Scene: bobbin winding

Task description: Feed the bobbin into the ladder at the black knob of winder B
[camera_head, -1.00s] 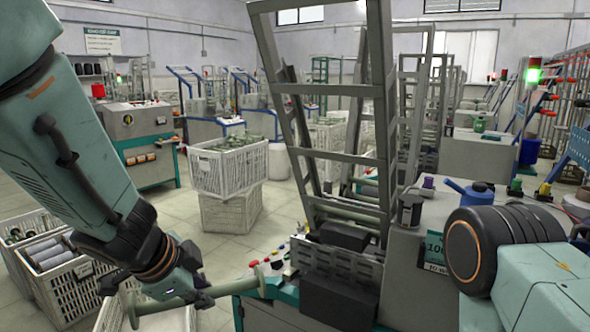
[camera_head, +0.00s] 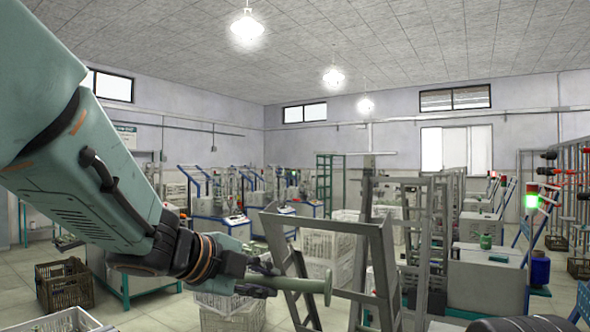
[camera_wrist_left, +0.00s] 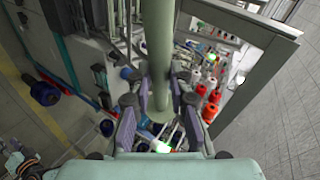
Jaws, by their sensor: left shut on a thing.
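The pale green bobbin (camera_head: 300,284) is in my left gripper (camera_head: 258,284), which is shut on its shaft. In the head view its round flanged end points right, in front of the nearest grey ladder frame (camera_head: 328,223). I cannot tell whether bobbin and ladder touch. In the left wrist view the bobbin (camera_wrist_left: 159,45) runs up between the dark fingers of my left gripper (camera_wrist_left: 158,98). The ladder's lower part is below the head view, and I cannot make out the black knob.
Another grey upright frame (camera_head: 412,225) stands behind and right of the ladder. White crates (camera_head: 318,246) stand behind it.

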